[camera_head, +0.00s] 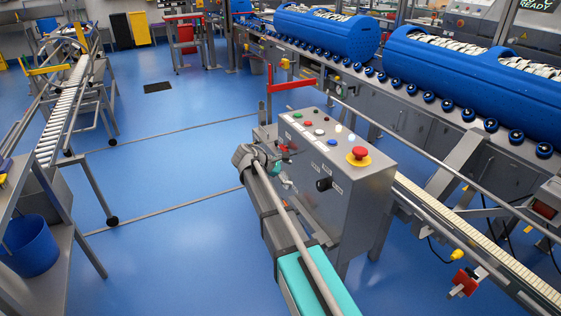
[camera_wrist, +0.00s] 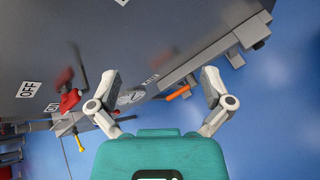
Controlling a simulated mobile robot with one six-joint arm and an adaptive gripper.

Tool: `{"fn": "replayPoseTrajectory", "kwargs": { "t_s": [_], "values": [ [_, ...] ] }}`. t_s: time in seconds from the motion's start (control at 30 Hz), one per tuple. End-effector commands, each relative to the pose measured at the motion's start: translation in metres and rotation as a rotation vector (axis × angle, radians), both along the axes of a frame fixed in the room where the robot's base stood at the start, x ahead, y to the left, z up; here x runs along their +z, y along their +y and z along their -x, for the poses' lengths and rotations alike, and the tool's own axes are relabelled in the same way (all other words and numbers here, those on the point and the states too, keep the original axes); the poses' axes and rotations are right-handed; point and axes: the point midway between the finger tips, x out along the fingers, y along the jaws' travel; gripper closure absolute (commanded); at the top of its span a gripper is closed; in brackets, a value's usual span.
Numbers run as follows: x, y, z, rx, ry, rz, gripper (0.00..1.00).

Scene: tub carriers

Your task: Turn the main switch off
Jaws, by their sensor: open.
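A grey control cabinet (camera_head: 345,215) stands on legs at the middle of the head view. A red handle with dark levers (camera_wrist: 70,100) is left of my gripper (camera_wrist: 158,85). An orange bar (camera_wrist: 177,93) shows between the fingers, near the panel edge. I cannot tell which part is the main switch. My gripper is open and empty, close to the panel; in the head view my gripper (camera_head: 280,158) partly hides that side.
The cabinet top has coloured buttons and a red emergency stop (camera_head: 358,154) on yellow. A black knob (camera_head: 324,184) sticks out of the front face. A conveyor with blue tubs (camera_head: 470,75) runs behind. Blue floor (camera_head: 170,200) lies clear on the left.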

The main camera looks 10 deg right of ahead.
Motion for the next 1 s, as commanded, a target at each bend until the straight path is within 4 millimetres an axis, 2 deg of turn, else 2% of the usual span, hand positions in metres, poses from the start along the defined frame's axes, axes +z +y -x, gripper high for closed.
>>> {"fn": "replayPoseTrajectory", "kwargs": {
  "t_s": [0.03, 0.1, 0.3, 0.5, 0.7, 1.0],
  "values": [
    [-0.014, 0.009, -0.020, 0.034, 0.026, 0.050, 0.00],
    [-0.017, 0.019, -0.037, 0.080, 0.068, 0.126, 0.00],
    [-0.024, 0.054, -0.085, 0.189, 0.192, 0.347, 0.00],
    [-0.026, 0.091, -0.123, 0.255, 0.307, 0.544, 0.00],
    [-0.023, 0.116, -0.141, 0.280, 0.378, 0.662, 0.00],
    [-0.019, 0.122, -0.144, 0.285, 0.400, 0.695, 0.00]
  ]
}}
